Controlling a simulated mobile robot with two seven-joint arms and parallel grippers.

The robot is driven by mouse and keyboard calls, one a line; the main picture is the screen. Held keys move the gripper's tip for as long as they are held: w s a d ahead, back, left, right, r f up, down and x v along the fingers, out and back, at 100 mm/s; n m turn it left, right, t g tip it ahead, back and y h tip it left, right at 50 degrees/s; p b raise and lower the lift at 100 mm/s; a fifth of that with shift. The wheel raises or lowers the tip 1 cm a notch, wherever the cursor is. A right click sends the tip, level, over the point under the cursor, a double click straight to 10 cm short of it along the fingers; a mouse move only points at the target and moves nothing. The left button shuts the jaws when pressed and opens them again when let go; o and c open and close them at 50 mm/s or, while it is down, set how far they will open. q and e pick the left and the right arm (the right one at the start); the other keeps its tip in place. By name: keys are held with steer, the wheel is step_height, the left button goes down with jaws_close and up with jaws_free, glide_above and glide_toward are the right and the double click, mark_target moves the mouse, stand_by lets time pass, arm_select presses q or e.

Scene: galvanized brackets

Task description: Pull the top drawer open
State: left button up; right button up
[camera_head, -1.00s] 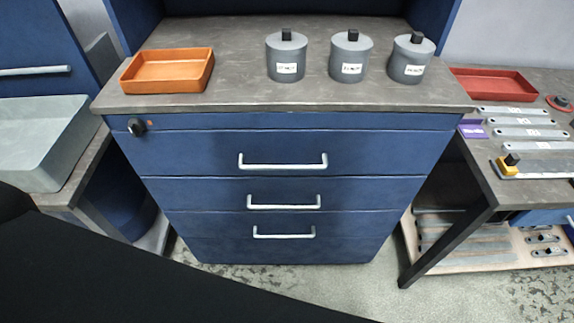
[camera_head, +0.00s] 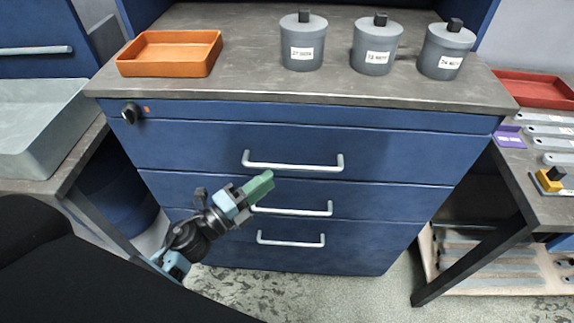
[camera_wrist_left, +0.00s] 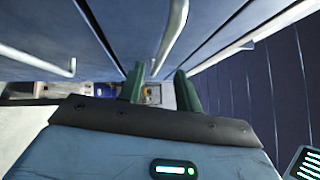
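The blue drawer cabinet (camera_head: 200,150) stands in front of me. Its top drawer (camera_head: 390,155) is closed, with a pale bar handle (camera_head: 293,166) across its front. My left gripper (camera_head: 262,186) has green fingers and is in front of the cabinet, just below the left end of the top handle. It overlaps the left end of the middle drawer's handle (camera_head: 300,211) in the picture. In the left wrist view the two fingers (camera_wrist_left: 158,82) are apart with nothing between them; a handle bar (camera_wrist_left: 173,38) lies beyond them. My right gripper is not in view.
The lower drawer (camera_head: 370,245) is closed, with its own handle (camera_head: 290,242). On the cabinet top are an orange tray (camera_head: 170,68) and three grey canisters (camera_head: 375,50). A black lock knob (camera_head: 131,113) sits at upper left. A bench (camera_head: 545,205) stands to the right.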

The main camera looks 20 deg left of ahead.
mark_target(287, 167)
arm_select(q)
steer(key=shift+p+x, duration=0.5)
steer(key=shift+x, duration=3.1)
jaws_close()
